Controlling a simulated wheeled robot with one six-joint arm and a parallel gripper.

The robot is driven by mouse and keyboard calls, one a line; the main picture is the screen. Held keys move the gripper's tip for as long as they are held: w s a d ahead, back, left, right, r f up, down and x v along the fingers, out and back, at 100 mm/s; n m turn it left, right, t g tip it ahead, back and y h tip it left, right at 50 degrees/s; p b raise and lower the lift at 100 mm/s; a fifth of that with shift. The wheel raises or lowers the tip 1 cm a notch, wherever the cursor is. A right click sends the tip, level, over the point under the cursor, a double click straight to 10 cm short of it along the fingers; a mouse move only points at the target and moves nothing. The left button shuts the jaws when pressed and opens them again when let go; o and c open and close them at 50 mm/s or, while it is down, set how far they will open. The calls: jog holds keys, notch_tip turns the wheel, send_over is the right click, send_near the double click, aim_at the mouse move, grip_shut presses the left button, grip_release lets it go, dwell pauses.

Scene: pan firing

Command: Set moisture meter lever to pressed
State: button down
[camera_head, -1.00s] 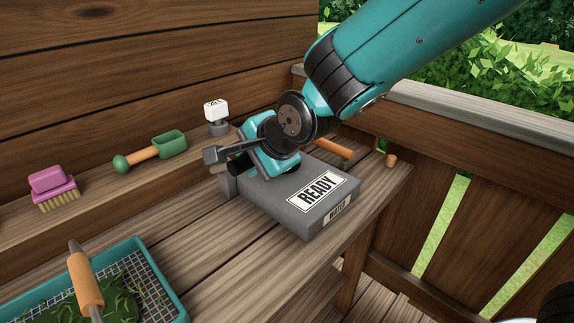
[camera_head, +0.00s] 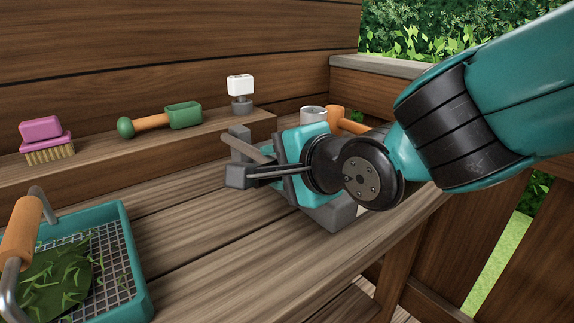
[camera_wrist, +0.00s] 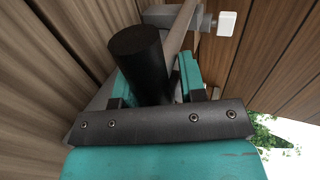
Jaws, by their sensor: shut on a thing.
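The moisture meter, a grey box (camera_head: 338,216), sits on the wooden bench, mostly hidden behind my gripper; its label cannot be seen now. A pale bar (camera_head: 249,150) and grey end blocks show at its left end. My gripper (camera_head: 268,172) is at that end, low over the box, shut on the lever. In the wrist view a black round grip (camera_wrist: 140,55) stands between my jaws (camera_wrist: 155,100), and I take it for the lever's handle. The pictures do not clearly show the lever's angle.
A metal cup (camera_head: 313,114) and mallet (camera_head: 345,121) are behind my gripper.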

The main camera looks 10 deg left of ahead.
jog(key=shift+f, duration=0.4)
jog(key=c, duration=0.8)
grip_release()
jog(key=shift+c, duration=0.2)
jog(key=shift+r, duration=0.1)
